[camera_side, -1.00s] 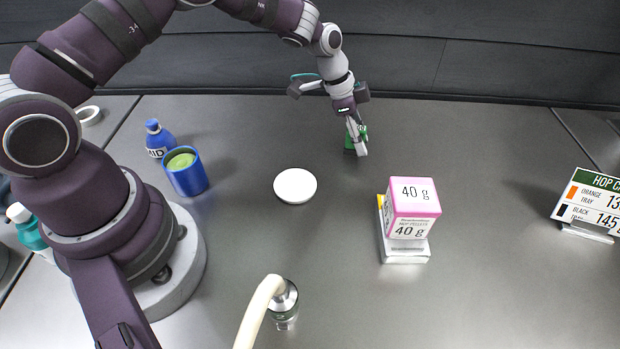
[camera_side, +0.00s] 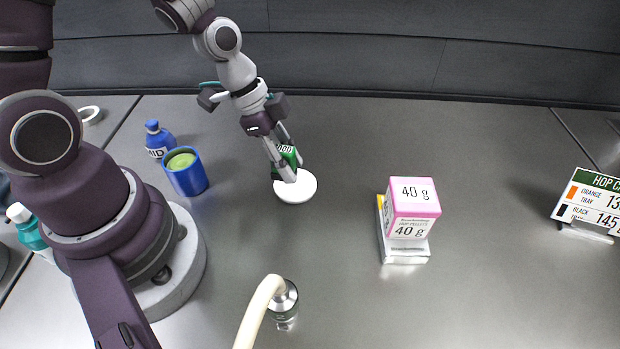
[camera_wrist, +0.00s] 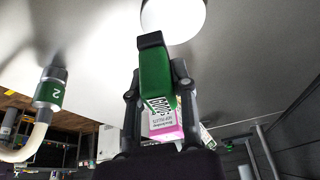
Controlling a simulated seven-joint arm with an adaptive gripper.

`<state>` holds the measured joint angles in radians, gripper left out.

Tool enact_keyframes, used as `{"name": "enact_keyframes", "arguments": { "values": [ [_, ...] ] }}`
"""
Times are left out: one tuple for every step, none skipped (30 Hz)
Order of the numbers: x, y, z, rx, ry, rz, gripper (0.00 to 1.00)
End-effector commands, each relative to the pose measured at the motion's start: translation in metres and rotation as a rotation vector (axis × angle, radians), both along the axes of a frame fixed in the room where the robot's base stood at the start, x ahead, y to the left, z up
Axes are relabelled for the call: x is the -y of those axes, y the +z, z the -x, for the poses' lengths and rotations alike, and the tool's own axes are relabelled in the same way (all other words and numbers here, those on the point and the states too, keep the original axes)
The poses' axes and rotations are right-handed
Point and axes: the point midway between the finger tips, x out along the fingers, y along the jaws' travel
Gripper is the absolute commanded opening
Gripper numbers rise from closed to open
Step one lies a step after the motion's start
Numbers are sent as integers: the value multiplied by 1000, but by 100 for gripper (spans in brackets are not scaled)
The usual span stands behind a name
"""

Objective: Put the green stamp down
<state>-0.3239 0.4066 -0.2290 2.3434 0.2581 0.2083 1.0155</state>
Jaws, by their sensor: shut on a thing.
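The green stamp (camera_side: 288,154) has white lettering on its side and a dark end. My gripper (camera_side: 284,172) is shut on it, with a finger on each side. In the wrist view the stamp (camera_wrist: 154,75) sits between the two fingers (camera_wrist: 156,100), its dark end towards the white round disc (camera_wrist: 175,14). In the side view the fingertips overlap the upper left edge of the disc (camera_side: 298,192), which lies flat on the table. I cannot tell how high the stamp is above the table, or whether it touches the disc.
A blue cup (camera_side: 188,178) with green contents and a blue bottle (camera_side: 156,138) stand to the left. A pink-topped 40 g box (camera_side: 413,197) sits on a white scale-like base to the right. A hose with a metal fitting (camera_side: 285,304) is in front.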

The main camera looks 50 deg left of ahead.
Motion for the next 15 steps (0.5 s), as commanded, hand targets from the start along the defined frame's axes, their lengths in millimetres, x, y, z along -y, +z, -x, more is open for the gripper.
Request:
{"name": "enact_keyframes", "arguments": {
  "values": [
    [14,2,-4,3,-49,-2,0],
    [25,4,-7,4,-83,-4,0],
    [41,6,-10,4,-131,-7,0],
    [55,8,-11,4,-167,-8,0],
    [69,11,-12,5,-203,-10,0],
    [89,14,-11,5,-251,-11,0],
    [104,17,-10,5,-286,-13,0],
    [120,20,-7,6,-320,-12,0],
    [140,24,-2,7,-363,-12,0],
    [153,27,3,6,-393,-11,0],
    [166,29,8,7,-420,-11,0],
    [184,33,16,8,-456,-8,0],
    [196,36,23,7,-481,-6,0],
    [208,39,31,6,-506,-4,0],
    [221,42,40,5,-533,-1,0]
  ]
}}
